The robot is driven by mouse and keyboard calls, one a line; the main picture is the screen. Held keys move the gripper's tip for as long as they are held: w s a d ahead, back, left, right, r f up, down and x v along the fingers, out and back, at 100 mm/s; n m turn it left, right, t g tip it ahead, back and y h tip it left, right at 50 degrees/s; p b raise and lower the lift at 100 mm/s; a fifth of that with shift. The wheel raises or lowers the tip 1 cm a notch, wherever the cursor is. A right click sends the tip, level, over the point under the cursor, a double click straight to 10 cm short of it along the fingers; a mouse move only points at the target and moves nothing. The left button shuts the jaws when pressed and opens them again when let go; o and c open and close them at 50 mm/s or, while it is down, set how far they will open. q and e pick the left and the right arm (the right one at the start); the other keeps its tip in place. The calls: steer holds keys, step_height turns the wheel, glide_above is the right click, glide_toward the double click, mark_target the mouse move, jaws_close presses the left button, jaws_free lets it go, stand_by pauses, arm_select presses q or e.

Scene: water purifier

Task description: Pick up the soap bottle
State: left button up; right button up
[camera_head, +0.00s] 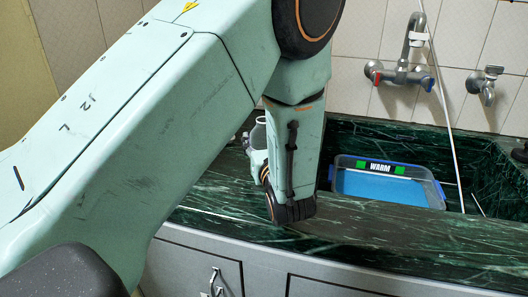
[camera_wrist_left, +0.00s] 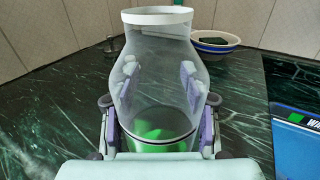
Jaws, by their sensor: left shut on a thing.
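The soap bottle (camera_wrist_left: 157,60) is clear, with a white rim at its top and green at its bottom. It stands between the fingers of my left gripper (camera_wrist_left: 159,84) in the left wrist view, with one pad on each side. The gripper is shut on it. In the head view my left arm hides most of the bottle, and a pale, see-through part of it (camera_head: 258,134) shows beside my wrist. I cannot tell whether its base touches the counter.
The dark green marble counter (camera_head: 365,230) has free room at the front. A clear tub (camera_head: 440,196) labelled WARM, with a blue rim and blue contents, sits in the sink area under the tap (camera_head: 402,75). A white bowl (camera_wrist_left: 228,46) holding a dark item stands behind the bottle.

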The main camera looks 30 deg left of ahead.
arm_select(q)
steer(key=shift+w, duration=0.15)
steer(key=shift+c, duration=2)
jaws_close()
